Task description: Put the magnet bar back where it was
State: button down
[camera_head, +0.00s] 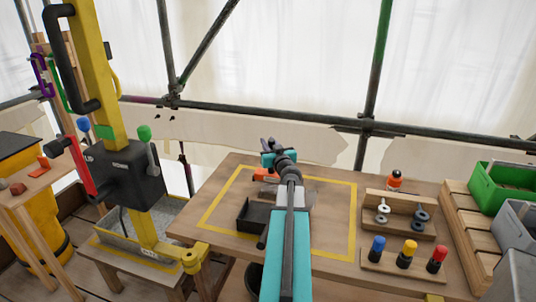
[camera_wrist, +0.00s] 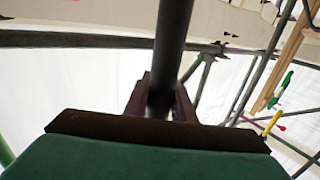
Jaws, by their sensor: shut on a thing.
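My gripper (camera_wrist: 160,100) is shut on a dark round bar (camera_wrist: 172,40), which I take to be the magnet bar. In the wrist view the bar runs up out of the top of the picture between the two fingers. Its far end is out of view. In the head view my arm reaches forward over the wooden table, and my gripper (camera_head: 271,146) is near the table's back edge, partly hidden by my own wrist. The bar is hard to make out there. I cannot tell whether it touches anything.
A black tray (camera_head: 250,216) stands in a yellow-outlined area. To the right are a wooden rack with washers (camera_head: 375,225), capped pegs (camera_head: 377,249), an orange bottle (camera_head: 394,181), and green (camera_head: 500,185) and grey bins. A yellow lever press (camera_head: 95,70) stands left; scaffold poles cross behind.

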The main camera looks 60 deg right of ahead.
jog(key=shift+r, duration=0.1)
notch_tip(320, 180, down, 4)
jog(key=shift+r+b, duration=0.1)
jog(key=shift+b, duration=0.65)
jog(key=c, duration=1.5)
grip_release()
